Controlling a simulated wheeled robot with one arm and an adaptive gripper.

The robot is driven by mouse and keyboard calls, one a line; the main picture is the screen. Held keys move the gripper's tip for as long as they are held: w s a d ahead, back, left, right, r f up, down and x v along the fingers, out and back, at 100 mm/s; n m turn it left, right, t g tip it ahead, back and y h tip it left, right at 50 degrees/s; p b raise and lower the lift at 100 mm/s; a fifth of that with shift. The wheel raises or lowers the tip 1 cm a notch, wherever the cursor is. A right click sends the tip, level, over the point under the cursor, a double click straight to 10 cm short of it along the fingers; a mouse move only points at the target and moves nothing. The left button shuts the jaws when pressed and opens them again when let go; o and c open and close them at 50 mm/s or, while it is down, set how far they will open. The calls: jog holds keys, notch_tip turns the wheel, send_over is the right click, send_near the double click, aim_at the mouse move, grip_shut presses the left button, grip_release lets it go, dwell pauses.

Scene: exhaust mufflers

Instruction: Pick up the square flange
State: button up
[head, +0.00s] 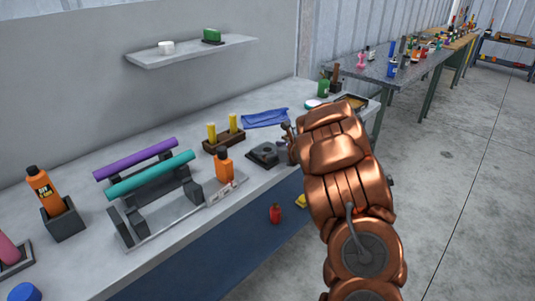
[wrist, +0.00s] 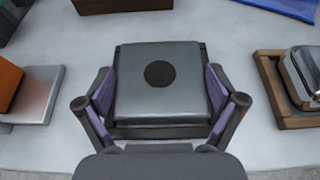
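The square flange (wrist: 160,62) is a dark grey square plate with a round dark hole in its middle. It lies flat on a dark base (wrist: 160,132) on the workbench. In the head view the flange (head: 264,150) is just left of my gripper (head: 287,143), which is partly hidden by my copper-coloured arm. In the wrist view my gripper (wrist: 160,85) is open, with a purple-padded finger on each side of the flange. The fingers are close to its side edges, and firm contact does not show.
An orange bottle (head: 223,164) on a grey block and a wooden holder with yellow items (head: 224,140) stand left of the flange. A wooden tray (wrist: 275,88) is to its right. A blue cloth (head: 265,118) lies behind. The bench's front edge is close.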

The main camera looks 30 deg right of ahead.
jog(key=c, duration=1)
jog(key=shift+c, duration=0.3)
